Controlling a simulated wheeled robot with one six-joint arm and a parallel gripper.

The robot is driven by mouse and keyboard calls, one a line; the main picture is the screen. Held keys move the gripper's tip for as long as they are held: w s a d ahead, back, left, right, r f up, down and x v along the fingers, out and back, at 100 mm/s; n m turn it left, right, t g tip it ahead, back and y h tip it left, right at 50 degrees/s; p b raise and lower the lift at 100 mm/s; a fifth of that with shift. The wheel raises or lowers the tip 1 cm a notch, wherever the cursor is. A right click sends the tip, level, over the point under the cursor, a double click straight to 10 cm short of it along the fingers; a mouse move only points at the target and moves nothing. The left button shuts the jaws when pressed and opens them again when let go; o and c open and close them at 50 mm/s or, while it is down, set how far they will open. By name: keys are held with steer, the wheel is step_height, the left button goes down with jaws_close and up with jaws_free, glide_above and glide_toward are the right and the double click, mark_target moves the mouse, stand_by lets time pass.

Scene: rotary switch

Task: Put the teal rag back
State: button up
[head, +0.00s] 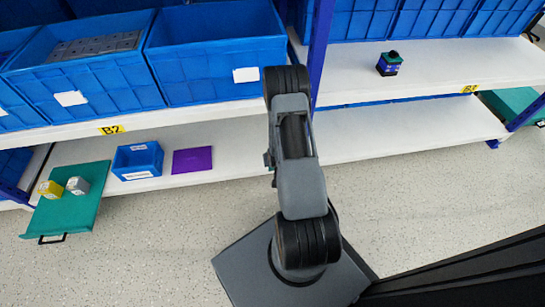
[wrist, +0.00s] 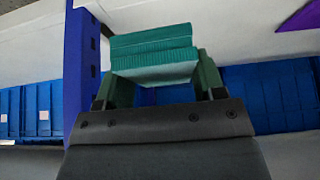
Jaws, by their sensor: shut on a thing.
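The teal rag (wrist: 153,45) is a folded, ribbed piece in the wrist view. It sits between the two green fingers of my gripper (wrist: 153,84), which is shut on it. The rag looks held in the air, with white shelf and blue bins behind it. In the head view my arm hides the gripper and the rag. A flat purple rag (head: 192,160) lies on the lower white shelf (head: 245,160) in the head view. A purple corner (wrist: 302,17) also shows at the top right of the wrist view.
A small blue bin (head: 137,160) stands left of the purple rag. A teal tray (head: 68,205) with yellow and grey blocks juts out at far left. A blue upright (head: 320,45) stands near my arm. A small dark device (head: 389,63) sits on the upper right shelf.

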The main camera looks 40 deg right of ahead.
steer(key=w+d+f+b, duration=0.2)
steer(key=w, duration=0.1)
steer(key=w+d+f+b, duration=0.2)
steer(key=w+f, duration=0.1)
steer(key=w+d+f+b, duration=0.2)
steer(key=w, duration=0.1)
steer(key=shift+w+d+f, duration=0.2)
steer(key=shift+w+f, duration=0.2)
steer(key=shift+w+d+f, duration=0.3)
steer(key=shift+w+f, duration=0.15)
steer(key=shift+w+d+f+b, duration=0.1)
steer(key=shift+f+b, duration=0.5)
steer(key=shift+f, duration=0.35)
steer(key=shift+w+d+f+b, duration=0.1)
steer(key=shift+f+b, duration=0.45)
steer(key=shift+f, duration=0.4)
steer(key=shift+r, duration=0.1)
steer(key=o, duration=0.9)
steer(key=shift+c, duration=0.2)
